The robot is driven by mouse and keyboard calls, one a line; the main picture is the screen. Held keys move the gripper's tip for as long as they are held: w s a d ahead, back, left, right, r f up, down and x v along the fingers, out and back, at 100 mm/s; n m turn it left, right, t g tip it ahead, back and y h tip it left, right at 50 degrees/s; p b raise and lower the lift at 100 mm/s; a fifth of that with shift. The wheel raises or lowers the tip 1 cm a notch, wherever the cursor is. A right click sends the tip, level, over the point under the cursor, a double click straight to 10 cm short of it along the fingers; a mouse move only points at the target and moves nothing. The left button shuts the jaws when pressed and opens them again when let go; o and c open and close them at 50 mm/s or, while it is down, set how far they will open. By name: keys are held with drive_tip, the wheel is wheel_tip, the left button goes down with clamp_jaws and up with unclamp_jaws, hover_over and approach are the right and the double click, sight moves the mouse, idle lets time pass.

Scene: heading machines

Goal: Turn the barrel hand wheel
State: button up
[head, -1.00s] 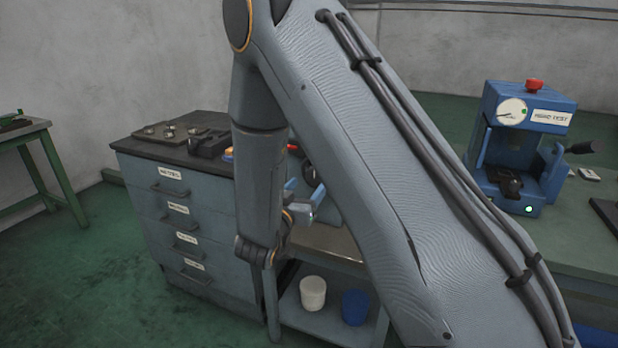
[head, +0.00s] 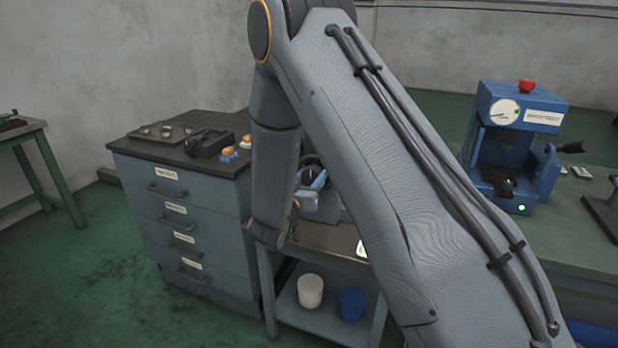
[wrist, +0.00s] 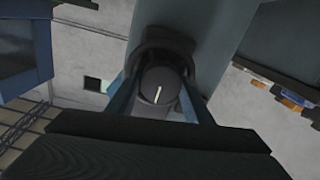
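The hand wheel appears in the wrist view as a dark round hub (wrist: 161,86) with a white line, and a dark curved rim shows behind it. In the head view a dark ring (head: 311,161) shows beside my arm, partly hidden. My gripper (wrist: 160,75) has blue fingers, one on each side of the hub. The fingers look spread, with small gaps beside the hub; contact is not clear. In the head view my gripper (head: 312,186) is partly hidden behind my arm, close to the ring.
A grey-blue drawer cabinet (head: 185,225) with a dark top stands left of my arm. A low bench holds a white tub (head: 310,291) and a blue tub (head: 352,304) on its shelf. A blue press (head: 515,140) stands on the green table at right.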

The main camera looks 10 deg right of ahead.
drive_tip(key=shift+a, duration=0.15)
drive_tip(key=shift+m, duration=0.4)
drive_tip(key=m+b, duration=0.2)
drive_tip(key=m, duration=0.1)
drive_tip(key=shift+f+m+b, duration=0.1)
drive_tip(key=shift+m+b, duration=0.25)
drive_tip(key=shift+m, duration=0.05)
drive_tip(key=m+b, duration=0.2)
drive_tip(key=m, duration=0.2)
drive_tip(key=shift+m+b, duration=0.4)
drive_tip(key=o, duration=1)
drive_tip(key=shift+o, duration=0.2)
drive_tip(key=b+v, duration=0.1)
drive_tip(key=v, duration=0.6)
drive_tip(key=shift+s, duration=0.35)
